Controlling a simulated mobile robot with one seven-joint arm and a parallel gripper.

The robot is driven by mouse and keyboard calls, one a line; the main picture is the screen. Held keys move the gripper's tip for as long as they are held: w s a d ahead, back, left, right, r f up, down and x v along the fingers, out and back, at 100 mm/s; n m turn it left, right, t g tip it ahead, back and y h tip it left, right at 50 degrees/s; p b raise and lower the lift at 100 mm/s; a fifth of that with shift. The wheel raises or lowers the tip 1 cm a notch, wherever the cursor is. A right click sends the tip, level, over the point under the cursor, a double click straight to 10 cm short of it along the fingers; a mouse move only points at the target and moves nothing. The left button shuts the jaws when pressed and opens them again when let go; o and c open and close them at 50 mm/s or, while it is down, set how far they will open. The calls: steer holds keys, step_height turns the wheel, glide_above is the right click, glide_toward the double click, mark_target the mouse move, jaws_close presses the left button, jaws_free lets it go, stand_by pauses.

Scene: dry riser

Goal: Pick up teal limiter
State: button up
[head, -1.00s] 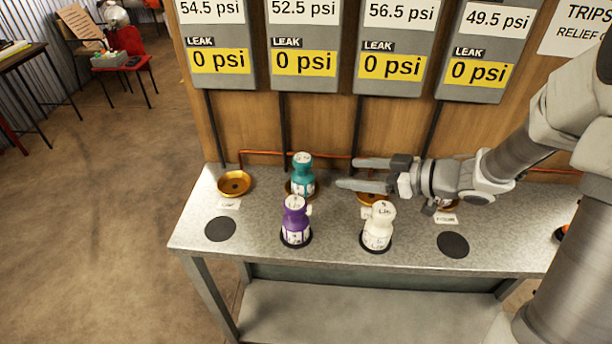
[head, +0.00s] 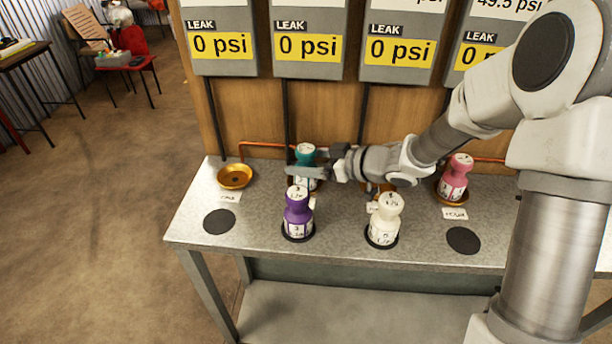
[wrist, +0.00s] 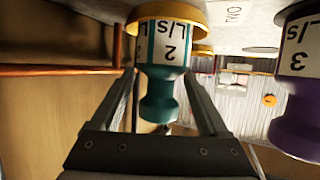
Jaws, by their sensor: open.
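The teal limiter (head: 305,155) stands upright on a gold dish at the back of the bench, partly hidden behind my gripper in the head view. In the wrist view the teal limiter (wrist: 160,85) shows upside down, with a "2 L/s" label, between my two fingers. My gripper (head: 308,173) is open and reaches in from the right at the limiter's height. Its fingers (wrist: 160,98) lie on either side of the limiter's body; I cannot tell whether either touches it.
A purple limiter (head: 298,214) stands close in front, and a white limiter (head: 385,220) to its right. A pink limiter (head: 455,178) stands on the dish at right. An empty gold dish (head: 234,177) is at left. Dark round pads (head: 219,222) and (head: 463,240) are bare. Gauge panels rise behind.

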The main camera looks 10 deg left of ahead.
steer(key=x, duration=0.3)
steer(key=shift+b, duration=0.3)
jaws_close()
